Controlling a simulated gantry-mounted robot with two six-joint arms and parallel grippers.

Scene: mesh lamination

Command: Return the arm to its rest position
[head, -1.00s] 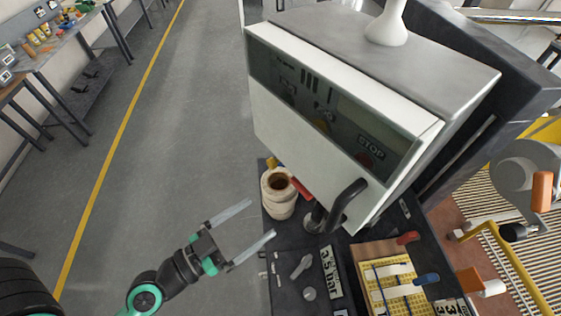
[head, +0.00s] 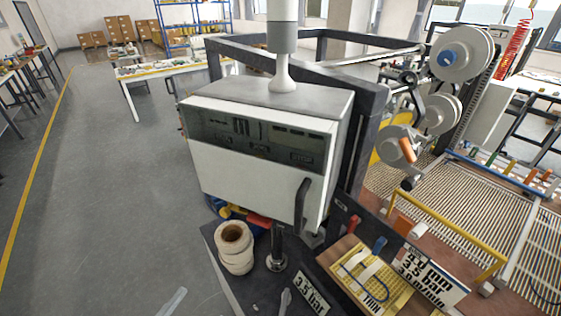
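Only a pale fingertip of my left gripper (head: 173,301) shows, at the bottom edge of the head view. The rest of that gripper and its arm are below the frame, so its opening cannot be judged. The fingertip lies to the left of the dark machine table, over the grey floor in the picture. Nothing is seen held at it. My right gripper is not in view.
A white control box (head: 247,180) with a black handle stands in the middle. Stacked cream rolls (head: 234,250) and a yellow board (head: 372,287) sit on the dark table below it. The slatted conveyor (head: 450,190) is at right. Grey floor (head: 110,200) at left is clear.

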